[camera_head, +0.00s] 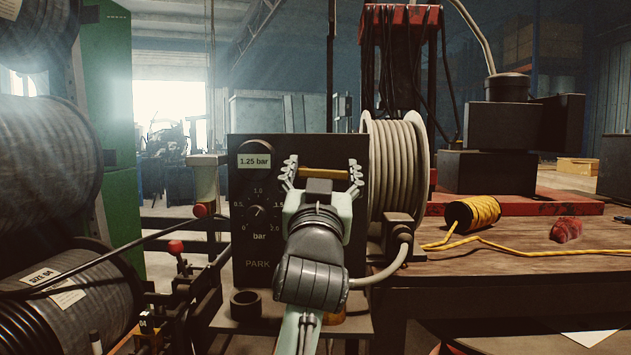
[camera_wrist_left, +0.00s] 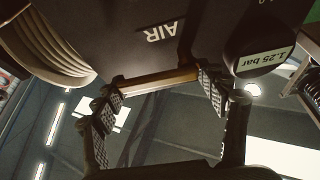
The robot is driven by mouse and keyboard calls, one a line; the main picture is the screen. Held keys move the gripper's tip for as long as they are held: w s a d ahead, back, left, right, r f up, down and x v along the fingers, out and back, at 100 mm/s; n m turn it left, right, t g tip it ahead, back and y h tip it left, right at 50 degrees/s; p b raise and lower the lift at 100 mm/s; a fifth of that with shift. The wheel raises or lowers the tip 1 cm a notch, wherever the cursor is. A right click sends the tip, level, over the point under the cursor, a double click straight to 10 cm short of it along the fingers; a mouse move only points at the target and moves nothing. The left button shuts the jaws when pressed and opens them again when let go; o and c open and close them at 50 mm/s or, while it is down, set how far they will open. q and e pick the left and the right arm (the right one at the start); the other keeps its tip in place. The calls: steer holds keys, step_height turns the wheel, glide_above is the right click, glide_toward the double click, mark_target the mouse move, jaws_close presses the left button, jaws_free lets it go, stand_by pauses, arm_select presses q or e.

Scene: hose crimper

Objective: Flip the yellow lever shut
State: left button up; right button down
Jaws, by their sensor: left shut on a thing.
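The yellow lever (camera_head: 325,174) is a short horizontal bar on the upper right front of the dark control box (camera_head: 250,190). My left gripper (camera_head: 322,168) is in front of the box, with one finger at each end of the bar. In the left wrist view the yellow lever (camera_wrist_left: 160,83) spans between the two padded fingertips of my left gripper (camera_wrist_left: 160,90), which is shut on it. My right gripper is not in view.
The box has a 1.25 bar display (camera_head: 254,161), a dial (camera_head: 257,212) and a PARK label. A hose reel (camera_head: 395,165) stands close on its right. A wooden bench (camera_head: 530,255) holds a yellow cord spool (camera_head: 472,213). Large hose coils (camera_head: 45,165) stand at left.

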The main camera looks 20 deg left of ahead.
arm_select(q)
steer(key=shift+n, duration=0.7)
steer(key=o, duration=1.7)
steer(key=shift+d, duration=0.1)
steer(key=shift+c, duration=0.2)
steer(key=shift+r, duration=0.1)
steer(key=shift+r, duration=0.1)
step_height(320, 180, up, 10)
